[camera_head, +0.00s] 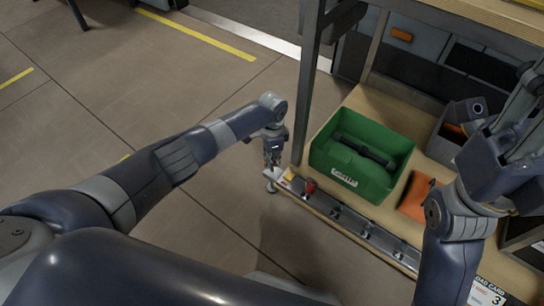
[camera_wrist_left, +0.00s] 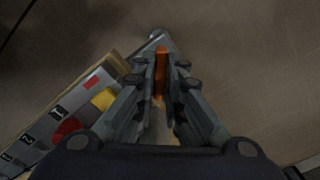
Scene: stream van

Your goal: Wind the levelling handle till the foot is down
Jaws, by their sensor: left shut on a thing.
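My left gripper (camera_head: 271,160) points down at the near left corner of the shelf unit. In the left wrist view (camera_wrist_left: 160,90) its fingers are shut on an orange grip, which I take as the levelling handle (camera_wrist_left: 160,72). The handle is mostly hidden by the fingers in the head view. A small pale foot (camera_head: 270,186) shows below the corner; I cannot tell whether it touches the floor. My right gripper (camera_head: 518,105) is raised at the right edge, partly cut off, and its finger opening is unclear.
A metal rail along the shelf's front edge carries a red knob (camera_head: 310,186) and a yellow block (camera_head: 290,174). A green crate (camera_head: 385,185) stands on the shelf behind it, beside an orange item (camera_head: 415,195). A dark upright post (camera_head: 306,85) rises close to my left gripper.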

